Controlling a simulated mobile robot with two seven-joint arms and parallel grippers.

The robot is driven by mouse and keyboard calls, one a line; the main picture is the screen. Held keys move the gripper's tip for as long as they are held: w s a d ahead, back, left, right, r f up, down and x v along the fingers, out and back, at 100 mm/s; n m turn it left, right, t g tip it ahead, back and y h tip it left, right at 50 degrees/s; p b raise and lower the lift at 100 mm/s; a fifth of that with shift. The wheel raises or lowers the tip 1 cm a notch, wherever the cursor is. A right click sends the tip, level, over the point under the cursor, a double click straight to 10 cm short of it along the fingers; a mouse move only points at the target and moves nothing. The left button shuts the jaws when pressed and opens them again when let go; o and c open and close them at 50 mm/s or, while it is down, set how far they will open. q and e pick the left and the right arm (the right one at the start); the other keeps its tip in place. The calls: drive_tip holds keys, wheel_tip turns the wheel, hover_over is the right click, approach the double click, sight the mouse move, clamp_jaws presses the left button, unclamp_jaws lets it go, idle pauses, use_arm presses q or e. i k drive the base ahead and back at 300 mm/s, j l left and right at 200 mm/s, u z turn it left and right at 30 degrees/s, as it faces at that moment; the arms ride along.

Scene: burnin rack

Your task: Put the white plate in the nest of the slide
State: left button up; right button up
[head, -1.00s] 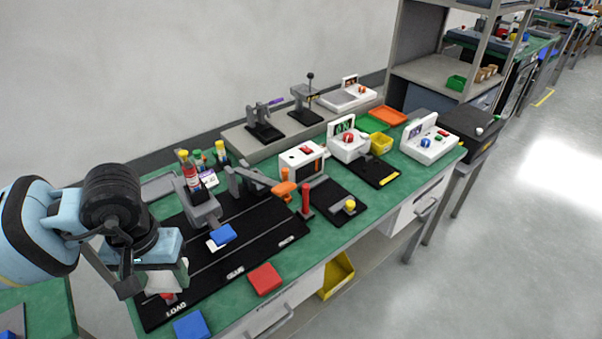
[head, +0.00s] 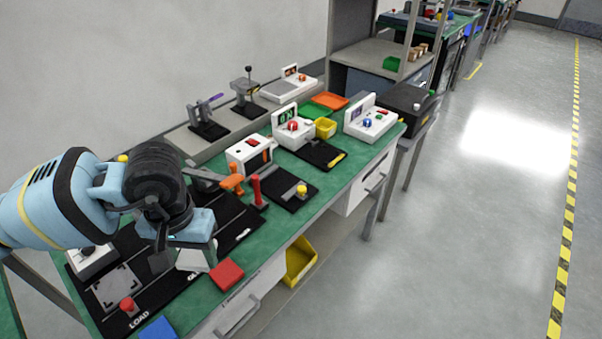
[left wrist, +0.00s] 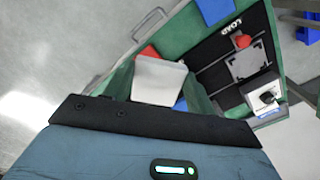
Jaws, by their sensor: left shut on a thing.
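My left gripper (head: 194,243) is shut on the white plate (head: 198,259) and holds it, tilted, above the black slide base, on the side away from the LOAD marking. The slide shows at the right of the left wrist view (left wrist: 249,64). My right gripper is out of view.
A red pad (head: 227,274) and a blue pad (head: 158,328) lie along the bench's front edge. A white box with a black knob (head: 93,260) stands behind the slide. An orange-handled clamp (head: 232,181) and a red post (head: 257,190) stand farther right.

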sight(115, 285)
drive_tip(key=i+z, duration=0.6)
drive_tip(key=i+j, duration=0.1)
drive_tip(key=i, duration=0.15)
